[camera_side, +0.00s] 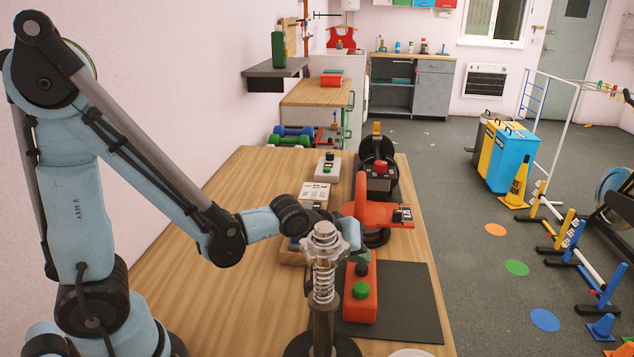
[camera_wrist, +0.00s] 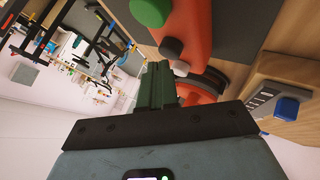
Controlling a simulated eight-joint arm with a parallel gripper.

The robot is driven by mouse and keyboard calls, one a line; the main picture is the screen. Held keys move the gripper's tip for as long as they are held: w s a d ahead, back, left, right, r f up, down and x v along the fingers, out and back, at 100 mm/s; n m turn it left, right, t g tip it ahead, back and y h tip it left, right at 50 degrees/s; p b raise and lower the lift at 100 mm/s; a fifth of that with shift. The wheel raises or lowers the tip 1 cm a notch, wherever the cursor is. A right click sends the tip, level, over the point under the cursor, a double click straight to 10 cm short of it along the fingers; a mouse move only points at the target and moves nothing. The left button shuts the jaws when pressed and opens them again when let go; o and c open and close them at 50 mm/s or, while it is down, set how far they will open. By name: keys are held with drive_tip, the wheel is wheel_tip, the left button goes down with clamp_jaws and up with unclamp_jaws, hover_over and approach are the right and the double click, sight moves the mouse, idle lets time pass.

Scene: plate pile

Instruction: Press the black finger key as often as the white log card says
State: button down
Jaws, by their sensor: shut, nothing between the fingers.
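A red-orange box (camera_side: 359,315) stands on a dark mat at the front of the table, with a green button and a black key (camera_side: 362,269) on top. In the wrist view the box (camera_wrist: 197,22) shows with its green button and black key (camera_wrist: 171,48). My gripper (camera_side: 359,256) is just above the black key's end of the box, partly hidden by a metal post. In the wrist view my shut, empty fingers (camera_wrist: 157,70) reach near the key; I cannot tell whether they touch it. A white card (camera_side: 315,191) lies farther back; its marks are too small to read.
A spring-wrapped metal post (camera_side: 323,275) stands in front of my gripper. Behind it are an orange device (camera_side: 380,214), a black device with a red top (camera_side: 379,172) and a pale button box (camera_side: 327,168). The table's left side is clear.

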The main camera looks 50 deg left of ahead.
sight(358, 268)
drive_tip(key=shift+r, duration=0.5)
drive_tip(key=shift+r, duration=2.5)
idle(0.8)
wheel_tip(358, 268, up, 4)
drive_tip(key=shift+f, duration=0.1)
idle(0.3)
drive_tip(key=shift+f, duration=4.4)
drive_tip(key=shift+f, duration=0.15)
